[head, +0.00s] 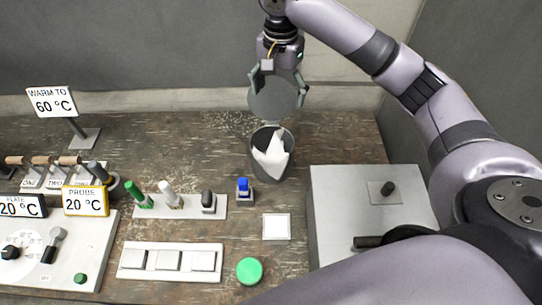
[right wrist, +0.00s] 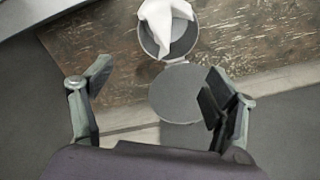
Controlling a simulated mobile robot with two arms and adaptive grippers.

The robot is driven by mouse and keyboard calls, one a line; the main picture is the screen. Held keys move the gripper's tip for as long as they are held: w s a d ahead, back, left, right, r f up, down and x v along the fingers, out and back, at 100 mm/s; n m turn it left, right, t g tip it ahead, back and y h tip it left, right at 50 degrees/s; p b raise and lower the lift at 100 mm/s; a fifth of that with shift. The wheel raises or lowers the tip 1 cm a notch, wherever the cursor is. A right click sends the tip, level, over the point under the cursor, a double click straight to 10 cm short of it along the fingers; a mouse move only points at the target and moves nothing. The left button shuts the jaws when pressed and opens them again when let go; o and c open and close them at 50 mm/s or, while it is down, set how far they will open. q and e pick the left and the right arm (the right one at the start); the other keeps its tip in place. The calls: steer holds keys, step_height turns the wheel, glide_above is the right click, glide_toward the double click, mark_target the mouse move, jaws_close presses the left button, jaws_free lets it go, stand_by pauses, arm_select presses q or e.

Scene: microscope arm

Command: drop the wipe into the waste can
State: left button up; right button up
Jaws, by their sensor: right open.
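The white wipe (head: 271,152) stands crumpled in the mouth of the grey waste can (head: 274,178), with part of it rising above the rim. In the right wrist view the wipe (right wrist: 165,22) also sticks up out of the can (right wrist: 149,44). The can's round grey lid (head: 273,102) stands open at the back. My right gripper (head: 279,90) is open and empty, behind the can, with its fingers either side of the lid in the picture. Its spread fingers (right wrist: 156,82) touch no wipe. My left gripper is out of view.
A grey box (head: 340,190) is to the right. Racks, switches and sign panels fill the left. Bare worn tabletop (head: 215,145) lies left of the can.

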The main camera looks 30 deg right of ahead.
step_height(320, 180, up, 11)
steer(key=shift+r, duration=0.15)
stand_by(0.4)
stand_by(0.4)
